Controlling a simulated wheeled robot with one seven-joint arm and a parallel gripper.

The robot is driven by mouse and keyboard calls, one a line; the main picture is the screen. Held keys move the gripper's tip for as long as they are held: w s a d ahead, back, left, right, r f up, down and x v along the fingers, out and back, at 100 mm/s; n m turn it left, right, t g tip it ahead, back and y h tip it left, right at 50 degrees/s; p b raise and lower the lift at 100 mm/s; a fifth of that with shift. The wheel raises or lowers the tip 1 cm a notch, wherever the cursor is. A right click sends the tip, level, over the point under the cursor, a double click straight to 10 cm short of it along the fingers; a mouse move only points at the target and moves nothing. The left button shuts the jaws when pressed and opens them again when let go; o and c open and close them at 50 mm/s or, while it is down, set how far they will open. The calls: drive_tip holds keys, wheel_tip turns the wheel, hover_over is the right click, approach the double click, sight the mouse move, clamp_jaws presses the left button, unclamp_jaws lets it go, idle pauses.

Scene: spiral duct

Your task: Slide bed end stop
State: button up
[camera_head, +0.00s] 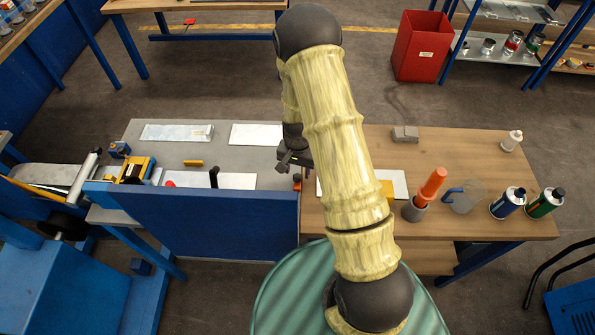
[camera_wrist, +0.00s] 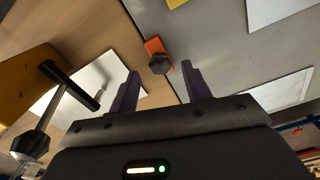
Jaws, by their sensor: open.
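A small orange block with a black knob, which looks like the end stop (camera_head: 297,182), sits at the right edge of the grey bed (camera_head: 235,155), by the wooden bench top. In the wrist view the end stop (camera_wrist: 154,47) lies beyond my fingertips, roughly in line with the gap between them. My gripper (camera_head: 285,164) is above the bed's right end, partly hidden by my arm. In the wrist view my gripper (camera_wrist: 160,82) has its two dark fingers apart with nothing between them. The fingers do not appear to touch the stop.
A blue panel (camera_head: 215,224) runs along the bed's front, with a black upright handle (camera_head: 214,177) by it. Pale sheets (camera_head: 177,132) and a yellow bar (camera_head: 193,163) lie on the bed. An orange-handled tool (camera_head: 433,184) and cans (camera_head: 508,203) stand on the wooden bench (camera_head: 470,150).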

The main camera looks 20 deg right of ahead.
sight(297, 180)
drive_tip(key=shift+f, duration=1.2)
clamp_jaws()
